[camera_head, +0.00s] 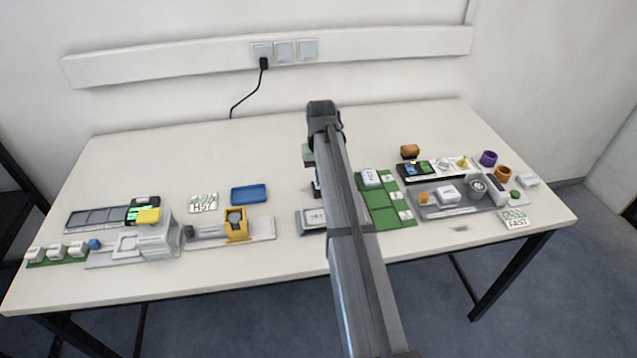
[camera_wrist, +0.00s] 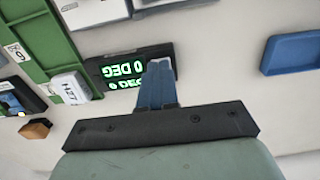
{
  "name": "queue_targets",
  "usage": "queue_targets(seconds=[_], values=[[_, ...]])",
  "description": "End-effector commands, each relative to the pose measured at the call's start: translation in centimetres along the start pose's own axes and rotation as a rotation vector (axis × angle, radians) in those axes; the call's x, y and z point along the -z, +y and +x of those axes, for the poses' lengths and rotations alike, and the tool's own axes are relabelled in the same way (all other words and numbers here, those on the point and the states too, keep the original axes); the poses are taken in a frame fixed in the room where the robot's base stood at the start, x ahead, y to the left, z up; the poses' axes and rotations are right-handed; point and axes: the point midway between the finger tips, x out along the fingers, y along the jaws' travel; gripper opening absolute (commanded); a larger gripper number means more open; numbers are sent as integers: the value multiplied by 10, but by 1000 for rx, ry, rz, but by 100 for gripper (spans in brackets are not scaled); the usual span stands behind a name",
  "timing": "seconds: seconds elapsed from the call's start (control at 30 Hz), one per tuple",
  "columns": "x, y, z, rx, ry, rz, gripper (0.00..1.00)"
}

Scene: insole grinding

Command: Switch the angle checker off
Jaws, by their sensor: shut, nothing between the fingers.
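The angle checker (camera_wrist: 127,68) is a dark block with a lit green display reading "0 DEG" in the wrist view, where it appears upside down. A second green line below the reading is partly hidden by my fingers. My gripper (camera_wrist: 160,66) is shut and empty, its blue fingers pointing at the right part of the angle checker. The fingertips overlap its face; I cannot tell whether they touch it. In the head view my arm covers most of the place where the angle checker stands.
A green board (camera_head: 385,208) with white tiles lies right of my arm. A blue tray (camera_head: 250,194) lies to the left, beyond a rail with a yellow holder (camera_head: 236,226). A grey-white box (camera_head: 312,221) sits close in front. An orange block (camera_head: 409,151) stands behind right.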

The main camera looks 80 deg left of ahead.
Motion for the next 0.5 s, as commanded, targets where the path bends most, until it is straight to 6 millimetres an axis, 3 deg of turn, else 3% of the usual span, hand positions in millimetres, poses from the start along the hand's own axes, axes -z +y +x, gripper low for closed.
queue_targets(seconds=[0.5], values=[[0, 0, 7, 0, 0, 0, 0]])
